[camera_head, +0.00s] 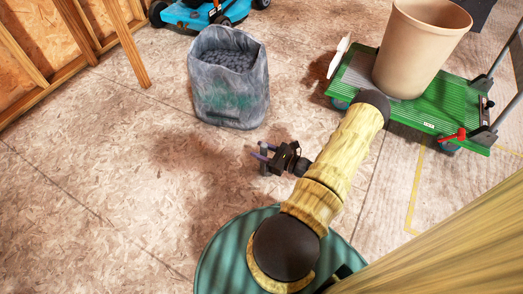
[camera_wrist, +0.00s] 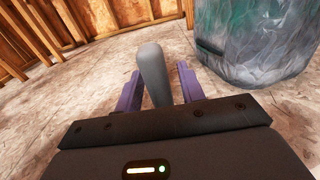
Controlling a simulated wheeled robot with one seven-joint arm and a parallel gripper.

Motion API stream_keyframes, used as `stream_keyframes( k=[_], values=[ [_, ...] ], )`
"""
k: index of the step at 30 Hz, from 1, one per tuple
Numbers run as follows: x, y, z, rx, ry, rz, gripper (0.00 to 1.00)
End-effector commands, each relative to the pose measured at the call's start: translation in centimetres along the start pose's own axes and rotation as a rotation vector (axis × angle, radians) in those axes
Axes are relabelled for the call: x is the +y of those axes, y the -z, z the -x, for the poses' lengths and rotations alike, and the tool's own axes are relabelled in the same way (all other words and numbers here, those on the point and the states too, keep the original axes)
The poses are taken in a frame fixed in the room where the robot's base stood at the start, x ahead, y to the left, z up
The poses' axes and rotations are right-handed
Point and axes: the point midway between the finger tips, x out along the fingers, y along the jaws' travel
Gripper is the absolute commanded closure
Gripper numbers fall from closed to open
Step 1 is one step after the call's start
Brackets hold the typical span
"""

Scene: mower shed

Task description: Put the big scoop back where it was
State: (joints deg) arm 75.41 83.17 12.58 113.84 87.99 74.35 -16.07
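My gripper (camera_head: 262,158) is above the bare floor, below the grey bag in the head view, with its purple fingers apart. In the wrist view a grey rounded bar, like a handle (camera_wrist: 153,75), lies between the two fingers. Narrow gaps seem to show beside it, and I cannot tell if it is gripped. Its lower end is hidden behind the gripper body, so I cannot tell if it belongs to the big scoop. A white scoop-like tool (camera_head: 338,58) lies at the left edge of the green cart (camera_head: 436,106).
The grey bag (camera_head: 230,104) of dark lumps stands open on the floor; it also shows in the wrist view (camera_wrist: 254,40). A tan bucket (camera_head: 415,50) stands on the cart. A blue mower (camera_head: 200,12) is at the back. Floor to the left is clear; wooden studs line the wall.

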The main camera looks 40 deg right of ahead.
Motion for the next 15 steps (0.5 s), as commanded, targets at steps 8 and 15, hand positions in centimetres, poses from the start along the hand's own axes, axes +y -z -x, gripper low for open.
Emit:
stream_keyframes(
  k=[8,15],
  values=[
    [0.0,0.0,0.0,0.000,0.000,0.000,0.59],
    [-0.1,-0.6,1.4,0.002,0.003,-0.001,0.59]
  ],
)
